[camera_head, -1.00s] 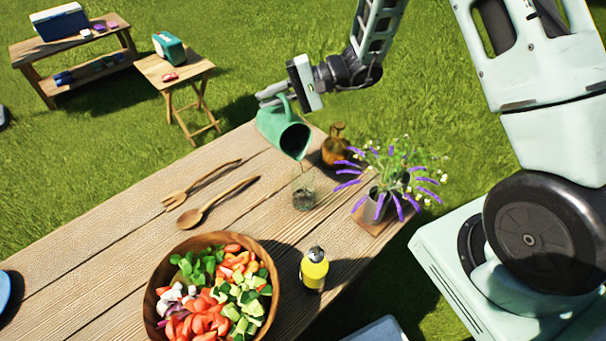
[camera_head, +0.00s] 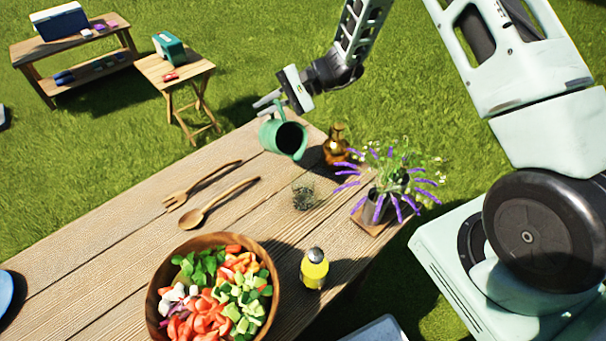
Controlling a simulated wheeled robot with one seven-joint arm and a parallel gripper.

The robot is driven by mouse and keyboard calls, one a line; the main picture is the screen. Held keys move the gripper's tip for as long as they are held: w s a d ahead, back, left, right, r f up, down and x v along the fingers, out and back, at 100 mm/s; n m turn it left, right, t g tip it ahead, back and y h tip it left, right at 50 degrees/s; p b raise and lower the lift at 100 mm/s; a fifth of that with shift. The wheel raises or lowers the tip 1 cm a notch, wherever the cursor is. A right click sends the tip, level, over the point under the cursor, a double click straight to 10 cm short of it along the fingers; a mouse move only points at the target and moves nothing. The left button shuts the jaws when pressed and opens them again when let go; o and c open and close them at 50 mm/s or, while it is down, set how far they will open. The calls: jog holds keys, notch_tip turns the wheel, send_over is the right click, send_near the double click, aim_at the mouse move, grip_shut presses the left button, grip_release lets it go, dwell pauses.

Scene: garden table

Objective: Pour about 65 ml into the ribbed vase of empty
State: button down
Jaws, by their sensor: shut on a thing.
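The green pitcher (camera_head: 284,139) is held in the air above the far part of the table, tilted with its dark mouth toward the camera and slightly right. My gripper (camera_head: 272,104) is shut on the pitcher at its handle side. A clear ribbed glass vase (camera_head: 303,194) stands upright on the table below and a little right of the pitcher, apart from it. Something dark shows through its glass; I cannot tell the liquid level. No stream shows between pitcher and vase now.
A brown glass bottle (camera_head: 336,146) and a potted lavender plant (camera_head: 378,205) stand right of the vase. A yellow bottle (camera_head: 314,270), a salad bowl (camera_head: 157,290), a wooden spoon (camera_head: 195,216) and a wooden fork (camera_head: 176,200) are nearer on the wooden table (camera_head: 90,255).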

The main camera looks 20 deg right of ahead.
jog(key=shift+w+f+m+g, duration=0.35)
jog(key=shift+f+m+g, duration=0.05)
jog(key=shift+f, duration=0.35)
dwell(1.5)
jog(key=shift+w+f, duration=0.25)
jog(key=shift+f, duration=0.25)
jog(key=w+f+m+g+b, duration=0.1)
jog(key=w+f+m+b, duration=0.1)
jog(key=f+b, duration=0.1)
jog(key=w+f+m+g+b, duration=0.1)
jog(key=w+f+g+b, duration=0.1)
jog(key=f, duration=0.1)
jog(key=w+f+m+g+b, duration=0.1)
jog(key=f+m+b, duration=0.1)
jog(key=f+b, duration=0.1)
jog(key=shift+w+a+f+m+b, duration=0.25)
jog(key=shift+w+f+m+b, duration=0.1)
jog(key=shift+w+f, duration=0.1)
jog(key=shift+w+f+m+g+b, duration=0.2)
jog(key=shift+f+m+g+b, duration=0.15)
jog(key=shift+b, duration=0.35)
